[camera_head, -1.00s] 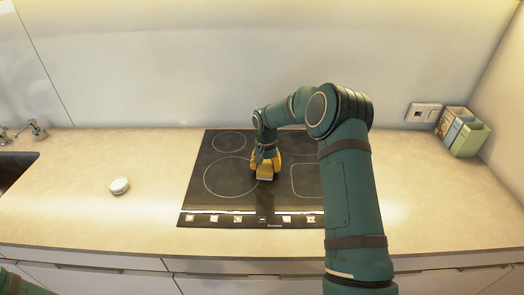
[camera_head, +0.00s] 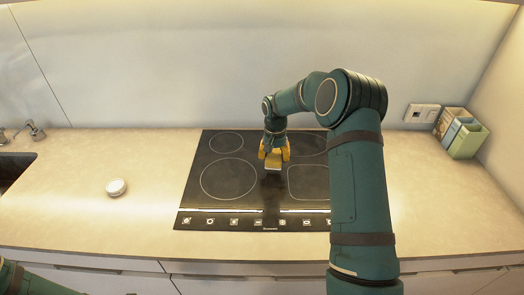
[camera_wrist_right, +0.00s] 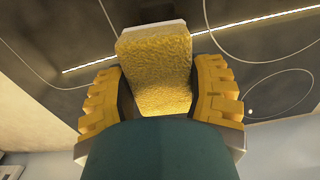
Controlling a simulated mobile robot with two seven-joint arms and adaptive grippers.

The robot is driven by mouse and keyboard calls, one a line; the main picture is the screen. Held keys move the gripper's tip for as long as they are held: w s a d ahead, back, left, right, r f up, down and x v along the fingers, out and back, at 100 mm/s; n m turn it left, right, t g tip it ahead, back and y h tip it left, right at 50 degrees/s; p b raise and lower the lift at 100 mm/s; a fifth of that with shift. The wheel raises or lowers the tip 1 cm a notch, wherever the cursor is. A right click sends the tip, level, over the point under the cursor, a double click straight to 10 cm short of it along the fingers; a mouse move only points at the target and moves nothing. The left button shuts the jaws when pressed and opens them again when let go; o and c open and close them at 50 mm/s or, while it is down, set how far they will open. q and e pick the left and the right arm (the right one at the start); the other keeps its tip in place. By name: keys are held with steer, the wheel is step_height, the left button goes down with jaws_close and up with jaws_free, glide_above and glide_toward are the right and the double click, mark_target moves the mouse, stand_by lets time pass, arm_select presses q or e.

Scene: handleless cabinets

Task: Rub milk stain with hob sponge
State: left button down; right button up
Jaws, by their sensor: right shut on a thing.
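My right gripper (camera_head: 273,160) is shut on a yellow sponge (camera_wrist_right: 155,70) with a pale end face. In the head view the sponge (camera_head: 273,165) shows below the orange-yellow fingers, over the middle of the black hob (camera_head: 228,180). The right wrist view shows the fingers (camera_wrist_right: 160,95) on either side of it. I cannot tell whether the sponge touches the glass. No milk stain can be made out; part of the hob is hidden behind my right arm. Only part of my left arm shows at the bottom left; its gripper is out of view.
A small round white thing (camera_head: 116,187) lies on the counter (camera_head: 90,220) left of the hob. A sink (camera_head: 14,168) and tap (camera_head: 34,131) are at the far left. Green and brown containers (camera_head: 465,137) stand by a wall socket (camera_head: 421,113) at the right. The counter between is clear.

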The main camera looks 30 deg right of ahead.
steer(key=shift+r+p, duration=0.8)
steer(key=shift+r, duration=0.95)
steer(key=shift+s+f, duration=0.1)
